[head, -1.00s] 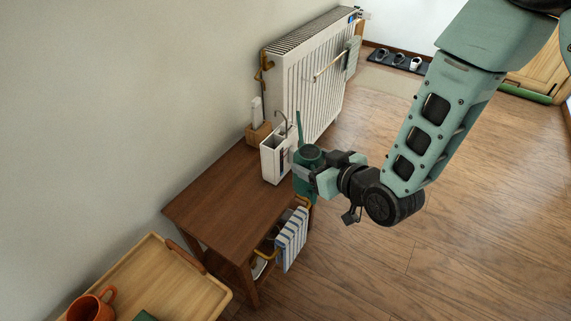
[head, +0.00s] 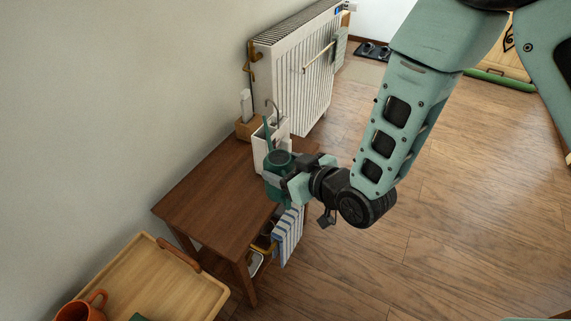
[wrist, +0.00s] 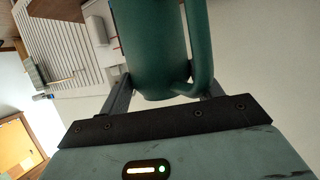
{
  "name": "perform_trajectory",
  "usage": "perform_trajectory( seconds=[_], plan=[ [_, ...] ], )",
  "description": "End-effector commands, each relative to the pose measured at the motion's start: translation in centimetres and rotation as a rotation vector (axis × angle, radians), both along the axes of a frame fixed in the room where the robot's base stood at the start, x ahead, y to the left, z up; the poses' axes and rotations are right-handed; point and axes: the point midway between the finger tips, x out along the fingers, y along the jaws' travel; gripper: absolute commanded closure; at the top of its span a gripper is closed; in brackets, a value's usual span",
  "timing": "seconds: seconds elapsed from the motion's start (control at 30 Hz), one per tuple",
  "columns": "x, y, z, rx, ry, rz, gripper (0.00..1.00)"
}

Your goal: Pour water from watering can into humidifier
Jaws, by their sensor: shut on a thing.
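A green watering can (head: 277,178) is held in my gripper (head: 283,182) at the far right edge of the wooden table, seemingly close to upright, its thin spout rising at the left. In the wrist view the can (wrist: 155,50) fills the space between the two fingers of my gripper (wrist: 165,88), with its handle at the right. A white box-shaped unit (head: 262,152), apparently the humidifier, stands on the table directly behind the can and is partly hidden by it. Whether the can touches it, I cannot tell.
The wooden table (head: 210,205) is bare on its near side. A wooden block with a white item (head: 247,125) stands at its back by the radiator (head: 300,75). A striped towel (head: 288,238) hangs at its side. A tray (head: 150,280) with an orange mug (head: 83,308) is at lower left.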

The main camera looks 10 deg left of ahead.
Motion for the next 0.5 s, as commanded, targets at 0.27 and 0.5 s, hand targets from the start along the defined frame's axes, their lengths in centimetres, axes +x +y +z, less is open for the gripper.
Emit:
perform_trajectory(
  seconds=[0.27, 0.5],
  plan=[
    [0.1, 0.1, 0.7, -0.012, 0.037, 0.0, 0.67],
    [0.1, 0.1, 1.7, -0.035, 0.091, 0.0, 0.67]
  ],
)
